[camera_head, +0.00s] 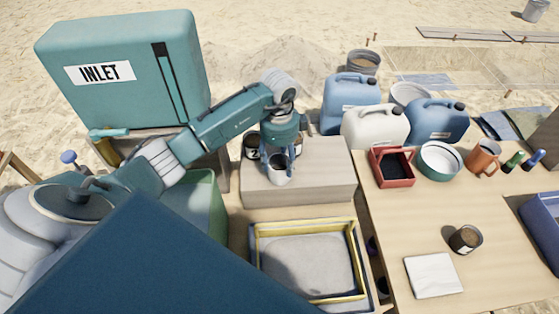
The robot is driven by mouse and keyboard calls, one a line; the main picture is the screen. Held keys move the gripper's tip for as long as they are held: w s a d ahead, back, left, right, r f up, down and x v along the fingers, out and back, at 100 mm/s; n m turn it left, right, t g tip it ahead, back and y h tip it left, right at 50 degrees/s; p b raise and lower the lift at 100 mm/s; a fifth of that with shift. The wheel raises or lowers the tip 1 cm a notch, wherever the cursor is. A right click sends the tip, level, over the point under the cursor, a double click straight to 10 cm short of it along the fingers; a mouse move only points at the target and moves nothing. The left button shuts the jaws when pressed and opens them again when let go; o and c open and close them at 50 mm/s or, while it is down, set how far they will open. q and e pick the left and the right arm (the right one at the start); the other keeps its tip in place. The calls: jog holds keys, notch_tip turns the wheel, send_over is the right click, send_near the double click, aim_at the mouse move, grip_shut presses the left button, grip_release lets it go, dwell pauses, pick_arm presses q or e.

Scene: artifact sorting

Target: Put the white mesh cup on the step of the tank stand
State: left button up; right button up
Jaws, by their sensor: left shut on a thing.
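A small white cup (279,173) is in the jaws of my left gripper (284,158), which comes down from above. The cup is upright over the pale block-like step (318,186) right of the tank. I cannot tell whether its base touches the surface. The teal tank (130,85) marked INLET stands on a stand (222,170), partly hidden by my left arm. Dark tins, one with a numeral label (253,147), stand on the step just behind the cup, partly hidden by the gripper. My right gripper is not in view.
A yellow-rimmed sand tray (258,262) lies in front of the step. The wooden table (400,215) at the right holds a red carrier (391,166), a teal-rimmed bowl (438,160), an orange mug (482,157) and a small tin (465,239). Jerrycans (375,126) stand behind. The step's right part is clear.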

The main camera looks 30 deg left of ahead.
pick_arm(q)
jog(key=shift+f, duration=0.2)
jog(key=o, duration=1)
jog(key=shift+r, duration=0.15)
notch_tip(320, 180, up, 12)
jog(key=b, duration=0.2)
